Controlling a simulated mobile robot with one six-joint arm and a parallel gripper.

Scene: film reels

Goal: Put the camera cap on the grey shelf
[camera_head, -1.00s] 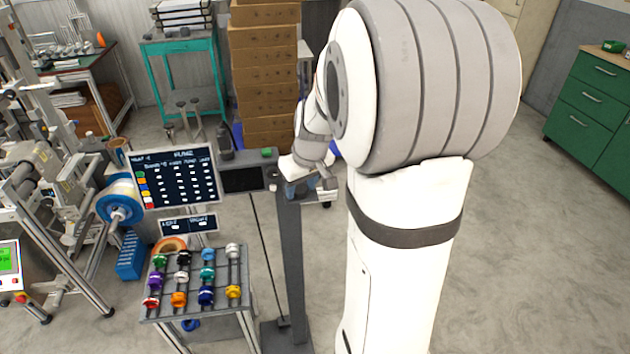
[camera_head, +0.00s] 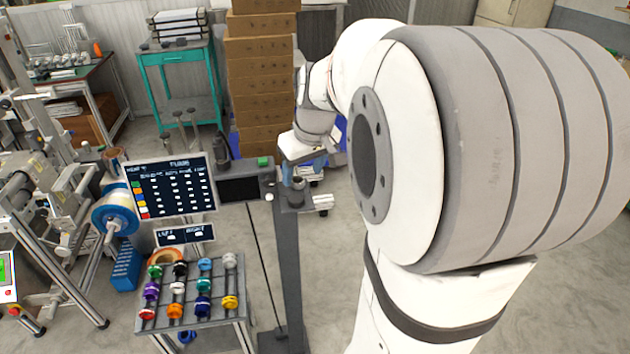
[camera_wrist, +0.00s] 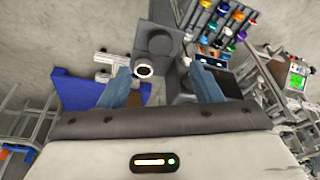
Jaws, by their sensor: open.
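A dark grey round piece (camera_head: 297,184), which looks like the camera cap, stands on a small grey plate (camera_head: 292,203) on top of a grey post. The plate looks like the grey shelf. In the wrist view the round piece (camera_wrist: 159,42) lies on the square plate (camera_wrist: 142,28), beyond my fingertips. My gripper (camera_head: 300,171) is open, above and behind the plate in the head view. In the wrist view my gripper (camera_wrist: 161,70) has its blue fingers apart with nothing held between them. A white ring with a dark middle (camera_wrist: 143,71) shows beside the left finger; I cannot tell its height.
A box with a dark screen (camera_head: 245,188) stands left of the plate, beside a tilted display (camera_head: 168,187). White bars (camera_head: 322,203) stick out right of the post. A rack of coloured spools (camera_head: 190,290) stands in front. Stacked cardboard boxes (camera_head: 262,80) are behind.

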